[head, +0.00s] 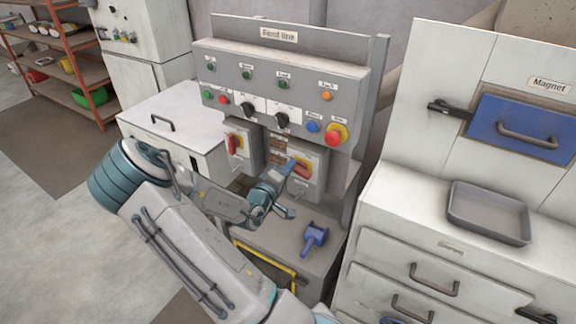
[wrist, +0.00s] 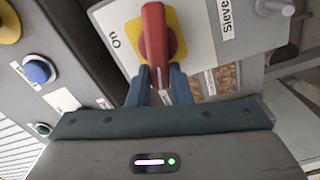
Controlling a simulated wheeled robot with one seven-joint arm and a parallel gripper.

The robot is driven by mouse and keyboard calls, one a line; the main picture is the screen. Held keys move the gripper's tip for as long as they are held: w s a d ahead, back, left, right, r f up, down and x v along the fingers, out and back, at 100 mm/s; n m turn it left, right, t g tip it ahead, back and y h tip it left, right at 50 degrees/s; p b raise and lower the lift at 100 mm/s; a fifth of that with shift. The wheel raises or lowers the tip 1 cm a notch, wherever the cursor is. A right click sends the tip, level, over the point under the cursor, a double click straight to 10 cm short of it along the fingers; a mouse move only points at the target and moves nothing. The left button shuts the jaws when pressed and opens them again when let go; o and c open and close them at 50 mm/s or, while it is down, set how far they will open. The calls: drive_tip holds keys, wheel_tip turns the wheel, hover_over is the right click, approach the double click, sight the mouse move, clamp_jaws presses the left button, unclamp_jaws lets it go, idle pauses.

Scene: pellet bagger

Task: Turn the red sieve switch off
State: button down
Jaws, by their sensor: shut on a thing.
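The red sieve switch (wrist: 154,32) is a red rotary handle on a yellow square plate, on a grey-white box with a "Sieve" label (wrist: 226,15). An "On" mark (wrist: 115,42) sits beside the plate. In the head view the switch (head: 301,169) is on the right-hand box below the panel, and its handle looks slanted. My gripper (wrist: 160,84) is shut on the handle's near end, a blue finger on each side. In the head view my gripper (head: 284,183) reaches the switch from the lower left and hides part of it.
A second red switch (head: 234,144) is on the box to the left. Above are knobs, small buttons and a red emergency button (head: 337,134). A blue object (head: 314,236) lies on the ledge below. To the right, a grey tray (head: 489,212) rests on a white cabinet.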

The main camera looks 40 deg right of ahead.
drive_tip(key=shift+s+d+f+n+p, duration=0.15)
drive_tip(key=shift+f+n+p, duration=0.1)
drive_tip(key=shift+n, duration=0.5)
drive_tip(key=shift+s+f+n+p, duration=0.15)
drive_tip(key=shift+f+n, duration=0.1)
drive_tip(key=shift+n, duration=0.5)
drive_tip(key=c, duration=1.4)
unclamp_jaws()
drive_tip(key=shift+g, duration=0.3)
drive_tip(key=shift+o, duration=0.4)
drive_tip(key=shift+s+d, duration=0.1)
drive_tip(key=shift+d, duration=0.05)
drive_tip(key=b+v, duration=0.2)
drive_tip(key=v, duration=1.2)
drive_tip(key=shift+b, duration=0.3)
drive_tip(key=shift+d+f, duration=0.1)
drive_tip(key=shift+d, duration=0.05)
